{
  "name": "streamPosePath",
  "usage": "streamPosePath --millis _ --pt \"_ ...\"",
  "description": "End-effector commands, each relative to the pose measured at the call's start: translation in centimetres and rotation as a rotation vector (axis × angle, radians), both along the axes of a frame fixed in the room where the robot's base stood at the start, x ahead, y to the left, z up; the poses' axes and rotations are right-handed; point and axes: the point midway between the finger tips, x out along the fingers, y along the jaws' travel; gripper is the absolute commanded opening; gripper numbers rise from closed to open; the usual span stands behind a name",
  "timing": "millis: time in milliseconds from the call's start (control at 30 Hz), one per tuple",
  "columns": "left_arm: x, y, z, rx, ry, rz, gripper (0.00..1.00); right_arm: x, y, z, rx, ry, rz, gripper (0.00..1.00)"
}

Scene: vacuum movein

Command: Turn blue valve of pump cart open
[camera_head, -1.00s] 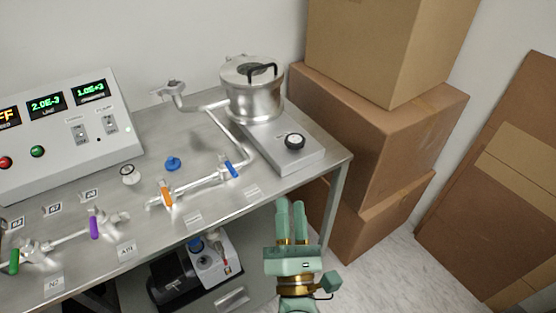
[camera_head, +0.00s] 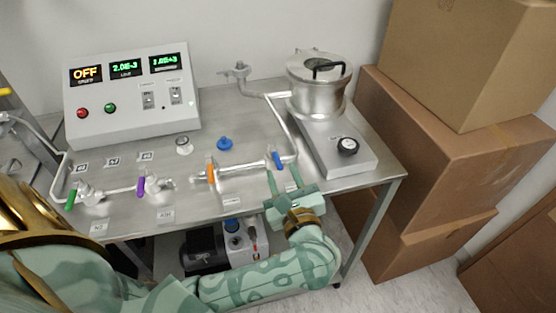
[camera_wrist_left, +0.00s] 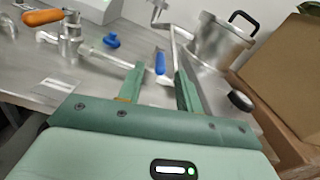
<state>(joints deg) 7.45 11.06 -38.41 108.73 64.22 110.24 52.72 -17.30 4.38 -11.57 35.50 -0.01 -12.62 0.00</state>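The blue valve handle (camera_head: 277,161) is a small lever on the metal pipe at the right part of the steel table. It points down and slightly right. It also shows in the left wrist view (camera_wrist_left: 160,62), just beyond and between the fingertips. My left gripper (camera_head: 283,177) is open and empty at the table's front edge, with its fingers pointing toward the blue handle. In the left wrist view a finger shows on each side of the handle (camera_wrist_left: 158,78); I cannot tell whether either touches it. My right gripper is not in view.
An orange handle (camera_head: 211,172) and a blue cap (camera_head: 225,144) lie left of the blue handle. A metal chamber (camera_head: 318,85) with a black-knobbed base (camera_head: 347,147) stands right. A control box (camera_head: 130,100) is at the back left; cardboard boxes (camera_head: 410,150) stand right.

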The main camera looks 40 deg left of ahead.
Motion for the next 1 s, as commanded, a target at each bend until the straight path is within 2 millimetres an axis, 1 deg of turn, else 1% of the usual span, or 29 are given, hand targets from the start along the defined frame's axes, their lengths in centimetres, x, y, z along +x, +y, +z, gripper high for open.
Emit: streamPosePath --millis 33,100,300,633,667,700,767,800,1000 --pt "0.8 0.9 0.0 0.006 -0.002 0.001 0.35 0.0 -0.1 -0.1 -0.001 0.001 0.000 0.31" --pt "1.6 1.9 0.0 0.004 -0.001 0.001 0.35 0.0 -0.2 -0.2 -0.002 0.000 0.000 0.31" --pt "3.1 3.6 0.0 0.003 0.000 -0.001 0.35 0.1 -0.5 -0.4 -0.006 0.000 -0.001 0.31" --pt "3.4 3.9 0.0 0.001 0.002 0.000 0.35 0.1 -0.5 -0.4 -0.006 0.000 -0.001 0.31" --pt "3.4 3.9 0.0 0.001 0.002 0.000 0.30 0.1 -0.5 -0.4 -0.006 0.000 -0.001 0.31" --pt "3.4 3.9 0.0 0.001 0.002 0.000 0.18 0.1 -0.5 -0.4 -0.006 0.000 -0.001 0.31" --pt "3.3 3.9 0.0 0.001 0.002 0.000 0.02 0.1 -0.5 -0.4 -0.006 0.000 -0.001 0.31" --pt "3.3 3.9 0.0 0.001 0.002 0.000 0.00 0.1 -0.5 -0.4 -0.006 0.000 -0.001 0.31" --pt "3.4 4.0 -0.1 0.001 0.002 0.003 0.00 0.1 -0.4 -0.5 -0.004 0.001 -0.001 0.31"
